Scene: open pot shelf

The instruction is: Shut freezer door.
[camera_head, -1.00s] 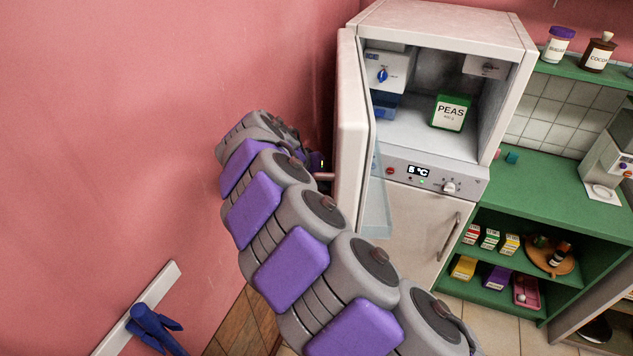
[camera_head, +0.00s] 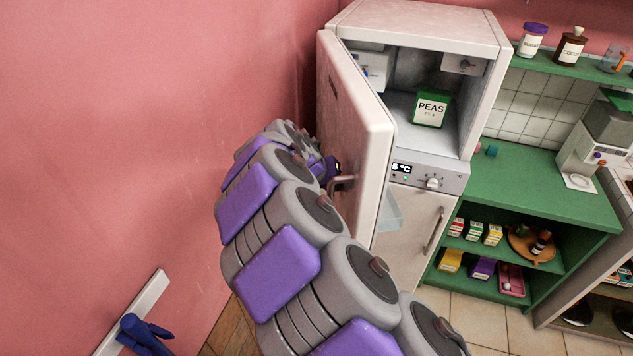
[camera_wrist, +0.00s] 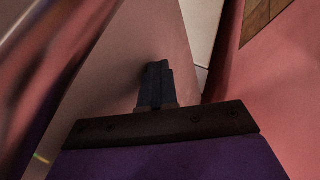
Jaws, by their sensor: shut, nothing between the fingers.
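The white freezer door (camera_head: 352,120) stands partly open, hinged at the left side of the freezer compartment (camera_head: 420,75). Its outer face turns toward my arm, with a bar handle (camera_head: 341,184) low on it. My gripper (camera_head: 333,168) is at this outer face near the handle, partly hidden behind my arm. In the wrist view my gripper (camera_wrist: 155,85) shows its dark fingers together with nothing between them, in front of the pale pinkish door surface (camera_wrist: 120,75). Whether the fingertips touch the door I cannot tell.
A green PEAS box (camera_head: 430,108) stands inside the freezer. The pink wall (camera_head: 150,120) is close on the left. A green shelf unit (camera_head: 545,185) stands to the right.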

